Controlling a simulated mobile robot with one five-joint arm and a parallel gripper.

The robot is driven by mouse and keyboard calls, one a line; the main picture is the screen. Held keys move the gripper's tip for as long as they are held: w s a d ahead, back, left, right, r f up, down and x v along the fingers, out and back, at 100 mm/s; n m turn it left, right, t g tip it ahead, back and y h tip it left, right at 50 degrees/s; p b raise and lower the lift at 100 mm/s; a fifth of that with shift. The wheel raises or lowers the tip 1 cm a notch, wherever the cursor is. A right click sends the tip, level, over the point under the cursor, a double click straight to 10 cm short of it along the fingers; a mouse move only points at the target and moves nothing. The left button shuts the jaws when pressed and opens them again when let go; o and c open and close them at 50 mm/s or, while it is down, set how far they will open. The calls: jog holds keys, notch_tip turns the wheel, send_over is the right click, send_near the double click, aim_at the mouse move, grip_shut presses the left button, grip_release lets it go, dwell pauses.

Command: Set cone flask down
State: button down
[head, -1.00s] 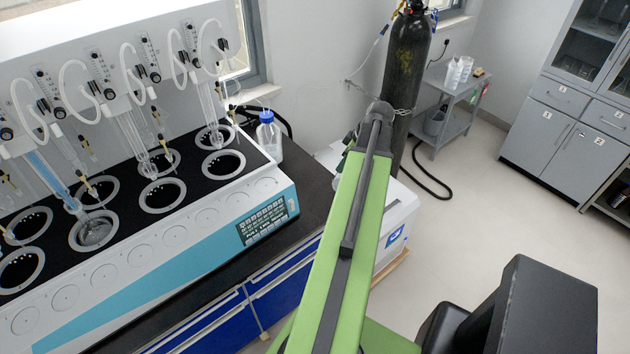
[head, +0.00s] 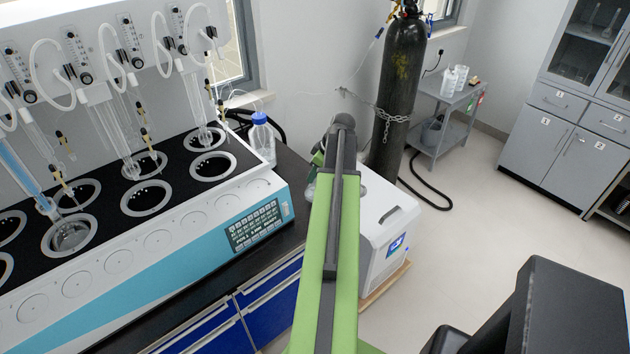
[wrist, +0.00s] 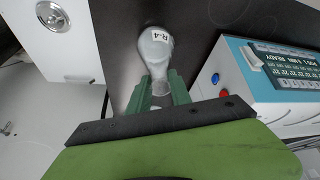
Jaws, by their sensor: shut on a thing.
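The cone flask (wrist: 156,48) is clear glass with a white label reading R-4. It shows in the wrist view beyond my gripper (wrist: 158,92), whose green fingers are shut on its neck. Its body lies over the dark counter top, between the white box and the distiller's front. I cannot tell whether its base touches the counter. In the head view my green arm reaches to the counter's far end and hides most of the gripper and the flask.
The distiller's control panel (head: 256,225) stands close to the left of my arm. A blue-capped bottle (head: 262,143) stands behind it. A white box (head: 385,235) is beside the counter end on the right. A black gas cylinder (head: 396,100) stands behind. Open floor lies to the right.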

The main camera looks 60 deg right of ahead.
jog(key=shift+f, duration=0.3)
jog(key=c, duration=1.2)
grip_release()
jog(key=shift+o, duration=0.2)
jog(key=p+v, duration=1.1)
jog(key=v, duration=0.1)
jog(key=shift+r+p, duration=0.25)
jog(key=shift+p, duration=0.05)
